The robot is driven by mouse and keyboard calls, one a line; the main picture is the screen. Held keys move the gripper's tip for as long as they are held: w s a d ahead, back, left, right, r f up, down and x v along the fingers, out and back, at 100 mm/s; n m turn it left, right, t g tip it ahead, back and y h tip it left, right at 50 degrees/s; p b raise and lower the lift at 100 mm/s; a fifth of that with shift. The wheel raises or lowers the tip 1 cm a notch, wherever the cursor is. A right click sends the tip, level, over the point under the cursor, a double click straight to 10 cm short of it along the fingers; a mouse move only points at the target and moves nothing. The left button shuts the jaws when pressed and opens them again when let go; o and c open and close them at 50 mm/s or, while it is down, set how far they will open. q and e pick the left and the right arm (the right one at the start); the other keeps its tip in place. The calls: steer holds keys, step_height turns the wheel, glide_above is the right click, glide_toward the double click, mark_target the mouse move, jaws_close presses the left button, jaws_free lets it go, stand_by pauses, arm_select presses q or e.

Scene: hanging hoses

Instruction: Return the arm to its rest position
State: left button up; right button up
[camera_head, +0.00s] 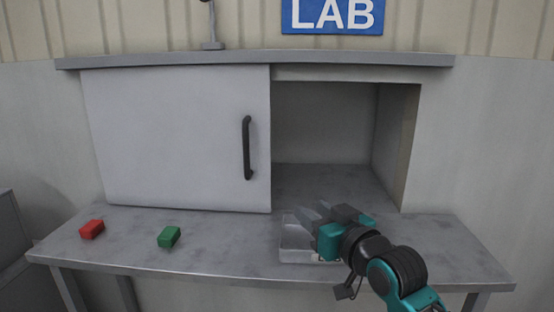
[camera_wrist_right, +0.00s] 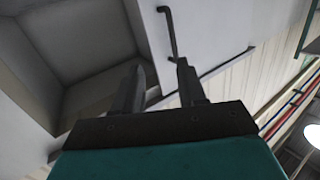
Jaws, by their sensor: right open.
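My right gripper (camera_head: 318,214) is over the right part of the grey table, in front of the open side of the cabinet. Its two fingers (camera_wrist_right: 160,85) stand apart with nothing between them in the right wrist view. The right arm comes in from the lower right of the head view. My left gripper is not in view.
A sliding door (camera_head: 175,140) with a dark handle (camera_head: 247,148) covers the cabinet's left side; the right compartment (camera_head: 325,125) looks empty. A red block (camera_head: 92,229) and a green block (camera_head: 169,237) lie on the table (camera_head: 225,245). A pale tray (camera_head: 294,240) is partly hidden beneath my right gripper.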

steer(key=s+d+f+m+g+h, duration=0.1)
steer(key=s+d+f, duration=0.15)
steer(key=f, duration=0.45)
steer(key=s+d+f+h, duration=0.1)
steer(key=s+f, duration=0.3)
steer(key=f, duration=0.3)
steer(key=s+d+f+m+g+h, duration=0.1)
steer(key=s+d+f+h, duration=0.15)
steer(key=f, duration=0.55)
steer(key=s+d+f+g, duration=0.1)
steer(key=s+d+f, duration=0.1)
steer(key=s+f, duration=0.4)
steer(key=s+d+f+g+h, duration=0.1)
steer(key=s+f, duration=0.4)
steer(key=s, duration=0.5)
steer(key=shift+s+d+f+g, duration=0.25)
steer(key=shift+d+f+g, duration=0.1)
steer(key=shift+d, duration=0.3)
